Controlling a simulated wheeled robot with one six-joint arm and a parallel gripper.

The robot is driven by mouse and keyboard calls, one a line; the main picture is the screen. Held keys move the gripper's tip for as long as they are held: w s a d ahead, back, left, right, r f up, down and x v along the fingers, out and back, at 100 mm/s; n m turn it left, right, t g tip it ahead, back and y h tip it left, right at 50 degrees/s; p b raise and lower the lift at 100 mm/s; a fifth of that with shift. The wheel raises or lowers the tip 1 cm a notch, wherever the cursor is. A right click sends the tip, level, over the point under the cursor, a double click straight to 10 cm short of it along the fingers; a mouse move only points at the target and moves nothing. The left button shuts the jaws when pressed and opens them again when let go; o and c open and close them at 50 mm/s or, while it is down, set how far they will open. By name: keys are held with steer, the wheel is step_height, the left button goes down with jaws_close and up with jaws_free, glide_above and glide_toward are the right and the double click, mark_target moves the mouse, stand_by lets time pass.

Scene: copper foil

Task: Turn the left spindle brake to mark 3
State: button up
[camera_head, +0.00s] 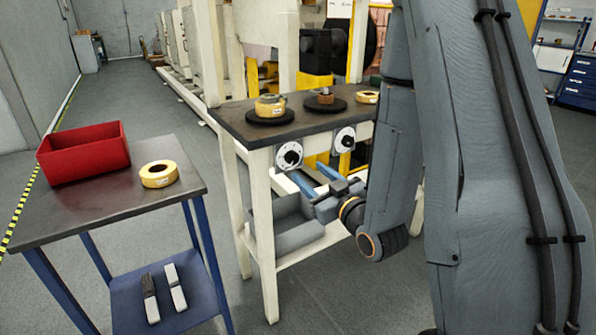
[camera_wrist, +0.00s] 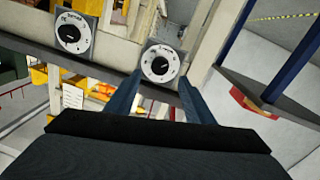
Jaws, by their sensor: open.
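The left spindle brake (camera_head: 289,155) is a round pale dial with a black knob on the front edge of the cream bench. In the wrist view the same dial (camera_wrist: 160,64) is ahead, between and just beyond my fingertips. Its marks are too small to read. My gripper (camera_head: 305,169) is open, with its two blue fingers reaching toward the dial from below and to the right. In the wrist view my gripper (camera_wrist: 158,86) is empty and I see no contact with the knob. The right brake dial (camera_head: 344,139) also shows in the wrist view (camera_wrist: 73,33).
The bench top (camera_head: 237,122) carries two dark discs, one with a yellow coil (camera_head: 270,106). A side table (camera_head: 105,210) at the left holds a red bin (camera_head: 84,152) and a yellow roll (camera_head: 159,174).

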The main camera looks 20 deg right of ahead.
mark_target(294, 160)
steer(key=shift+b+x, duration=0.85)
steer(key=shift+x, duration=2.9)
steer(key=c, duration=1)
steer(key=shift+c, duration=0.2)
